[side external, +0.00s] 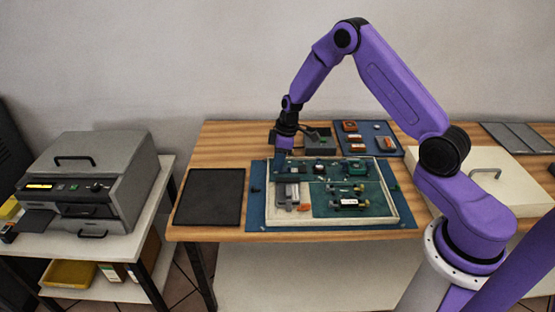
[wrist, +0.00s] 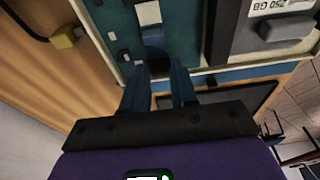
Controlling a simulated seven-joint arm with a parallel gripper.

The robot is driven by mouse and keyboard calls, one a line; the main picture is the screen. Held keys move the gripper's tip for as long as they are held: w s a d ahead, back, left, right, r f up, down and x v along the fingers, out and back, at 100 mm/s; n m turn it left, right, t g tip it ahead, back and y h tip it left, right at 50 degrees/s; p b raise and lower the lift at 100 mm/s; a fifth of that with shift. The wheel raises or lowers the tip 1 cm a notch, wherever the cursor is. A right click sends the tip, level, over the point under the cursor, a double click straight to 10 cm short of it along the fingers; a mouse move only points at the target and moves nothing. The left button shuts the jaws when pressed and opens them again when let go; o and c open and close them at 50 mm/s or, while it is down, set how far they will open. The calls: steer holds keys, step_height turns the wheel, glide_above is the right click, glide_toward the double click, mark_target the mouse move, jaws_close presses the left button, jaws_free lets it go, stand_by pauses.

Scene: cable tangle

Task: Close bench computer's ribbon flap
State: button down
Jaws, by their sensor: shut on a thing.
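The bench computer (side external: 396,205) is an open cream-rimmed tray with green boards on the table. My gripper (side external: 283,157) points down at its back left edge. In the wrist view my gripper (wrist: 158,68) has its two blue fingers a little apart, shut on a dark blue ribbon (wrist: 153,38) just past the fingertips. The flap itself cannot be made out clearly; the fingers and the ribbon hide part of that spot.
A grey drive labelled 250 GB (wrist: 272,12) sits close by in the tray. A bare black mat (side external: 209,197) lies left of it. A blue mat with small parts (side external: 369,138) is behind. A yellow plug on a black cable (wrist: 66,38) lies outside the tray.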

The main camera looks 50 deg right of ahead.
steer(key=shift+s+t+y, duration=0.15)
steer(key=shift+t+y, duration=0.15)
steer(key=shift+y, duration=0.1)
steer(key=c, duration=1)
jaws_free()
steer(key=shift+d, duration=0.1)
steer(key=v, duration=1.7)
steer(key=shift+r, duration=0.2)
steer(key=shift+a, duration=0.2)
